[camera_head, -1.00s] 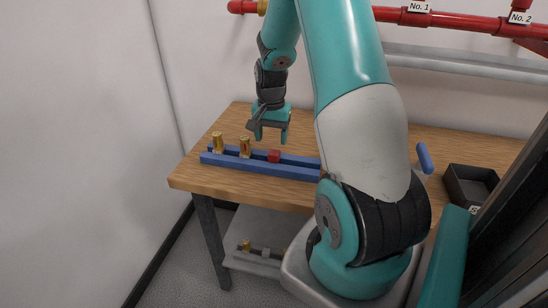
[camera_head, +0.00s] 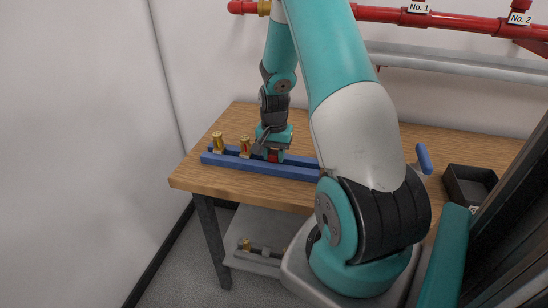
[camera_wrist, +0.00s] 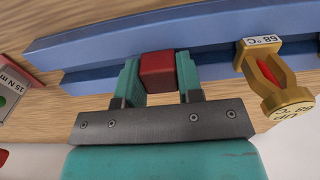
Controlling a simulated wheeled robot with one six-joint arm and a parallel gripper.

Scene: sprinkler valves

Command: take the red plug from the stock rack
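The red plug (camera_wrist: 158,72) sits in the blue stock rack (camera_wrist: 230,28) on the wooden bench. My gripper (camera_wrist: 159,80) is lowered over it, with one teal finger on each side. In the wrist view the plug fills the space between the fingers, with no clear gap, so they look shut on it. In the head view the plug (camera_head: 274,156) is partly covered by my gripper (camera_head: 273,155), and the rack (camera_head: 222,162) runs along the bench. The plug still appears to be at rack level.
Two brass sprinkler heads (camera_head: 218,143) (camera_head: 244,147) stand in the rack left of my gripper; one, tagged 68 °C (camera_wrist: 270,75), is close on the right in the wrist view. A dark open tray (camera_head: 470,184) is at the bench's right. A red pipe (camera_head: 390,14) runs behind.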

